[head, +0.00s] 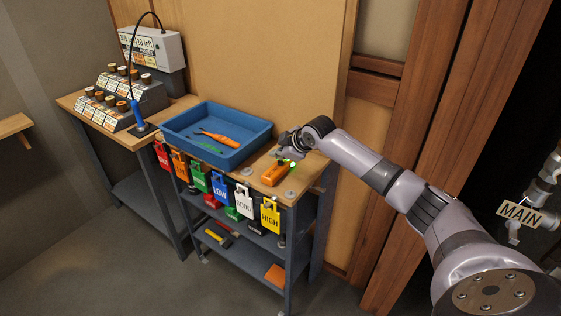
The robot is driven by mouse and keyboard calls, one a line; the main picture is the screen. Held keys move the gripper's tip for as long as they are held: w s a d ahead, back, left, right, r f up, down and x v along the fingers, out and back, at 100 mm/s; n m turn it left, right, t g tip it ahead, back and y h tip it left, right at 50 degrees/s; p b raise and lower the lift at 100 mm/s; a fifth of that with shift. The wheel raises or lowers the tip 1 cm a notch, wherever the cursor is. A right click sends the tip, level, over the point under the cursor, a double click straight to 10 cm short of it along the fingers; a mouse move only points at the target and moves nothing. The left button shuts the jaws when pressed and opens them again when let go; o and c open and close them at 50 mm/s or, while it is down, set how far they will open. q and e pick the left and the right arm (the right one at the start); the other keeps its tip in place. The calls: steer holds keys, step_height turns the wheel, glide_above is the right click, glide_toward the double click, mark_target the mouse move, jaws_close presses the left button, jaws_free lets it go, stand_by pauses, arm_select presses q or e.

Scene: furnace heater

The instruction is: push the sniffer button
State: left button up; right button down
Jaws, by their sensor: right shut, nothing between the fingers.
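An orange handheld device (275,174), which looks like the sniffer, lies on the wooden top of the middle bench, right of the blue tray. A small green spot shows at its far end, next to my right gripper. My right gripper (282,156) is shut and empty, low over that far end. I cannot tell whether its fingertips touch the device, and the button itself is too small to make out. My left gripper is not in view.
A blue tray (172,136) holds an orange tool (219,139) and green pieces. Coloured tags hang along the bench front, including a yellow one (270,216). A left bench carries a white box (157,50) and a blue probe (137,114). Floor in front is clear.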

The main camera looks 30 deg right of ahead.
mark_target(279, 162)
steer(key=shift+f, duration=0.5)
stand_by(0.4)
steer(key=shift+r+p, duration=1)
step_height(279, 162, up, 6)
steer(key=p, duration=0.6)
